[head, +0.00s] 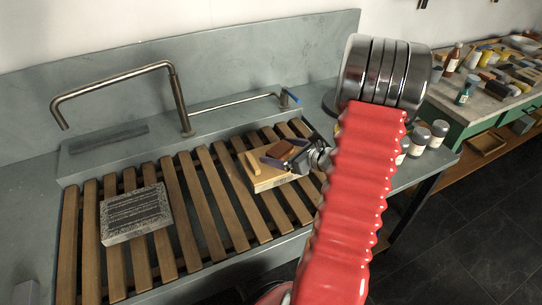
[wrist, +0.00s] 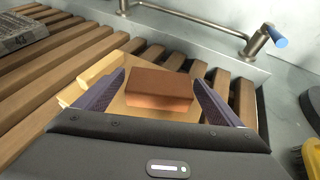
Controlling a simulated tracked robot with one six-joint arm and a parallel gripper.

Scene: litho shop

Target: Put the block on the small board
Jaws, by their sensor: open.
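The reddish-brown block (head: 281,149) shows at my gripper (head: 279,153) in the head view. In the wrist view the block (wrist: 160,90) lies between the two dark fingers of my gripper (wrist: 160,80), with a small gap on each side. My gripper is open. The small board (head: 270,184) is pale yellow wood and lies on the slatted rack. It also shows under the block in the wrist view (wrist: 130,110). The block appears to rest on the board; its underside is hidden.
The wooden slatted rack (head: 207,180) spans the sink. A grey stone slab (head: 134,214) lies on it at left. Several jars (head: 438,131) stand at right.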

